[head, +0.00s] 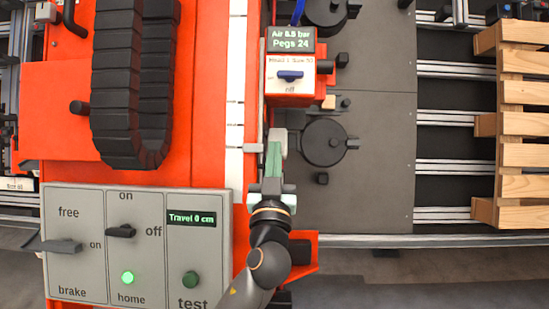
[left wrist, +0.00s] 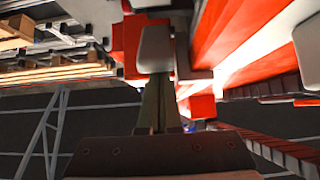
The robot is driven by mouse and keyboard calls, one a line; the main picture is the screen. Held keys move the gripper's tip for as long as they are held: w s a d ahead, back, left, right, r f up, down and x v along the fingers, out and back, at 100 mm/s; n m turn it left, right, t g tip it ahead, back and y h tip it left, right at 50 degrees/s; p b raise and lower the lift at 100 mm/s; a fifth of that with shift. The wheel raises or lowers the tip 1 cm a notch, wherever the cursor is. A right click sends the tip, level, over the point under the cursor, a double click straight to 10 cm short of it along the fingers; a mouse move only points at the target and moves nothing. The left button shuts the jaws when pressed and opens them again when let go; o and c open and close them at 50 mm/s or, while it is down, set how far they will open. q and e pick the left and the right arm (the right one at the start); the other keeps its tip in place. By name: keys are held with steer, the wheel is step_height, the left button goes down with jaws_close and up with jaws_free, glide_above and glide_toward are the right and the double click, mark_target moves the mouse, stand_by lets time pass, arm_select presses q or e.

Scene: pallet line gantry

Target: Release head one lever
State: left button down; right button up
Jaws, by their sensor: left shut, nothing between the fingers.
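A light grey, rounded lever-like piece (head: 278,138) stands at the right edge of the red gantry beam, just below the small red box. It shows large in the left wrist view (left wrist: 155,48), straight ahead of the fingers. My left gripper (head: 273,152) comes up from below and is shut, with its green fingers together and empty. Its fingertips (left wrist: 156,82) are at the lower end of the grey piece; I cannot tell whether they touch it. No label on that piece is readable. My right gripper is not in view.
A grey panel (head: 75,205) at lower left has levers, a lit green lamp and "Travel 0 cm". Black round parts (head: 324,143) lie right. A wooden pallet (head: 524,155) is at far right.

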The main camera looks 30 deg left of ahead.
arm_select(q)
steer(key=shift+f, duration=0.25)
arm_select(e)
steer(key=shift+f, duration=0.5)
arm_select(q)
steer(key=shift+b, duration=0.3)
steer(key=shift+f, duration=0.1)
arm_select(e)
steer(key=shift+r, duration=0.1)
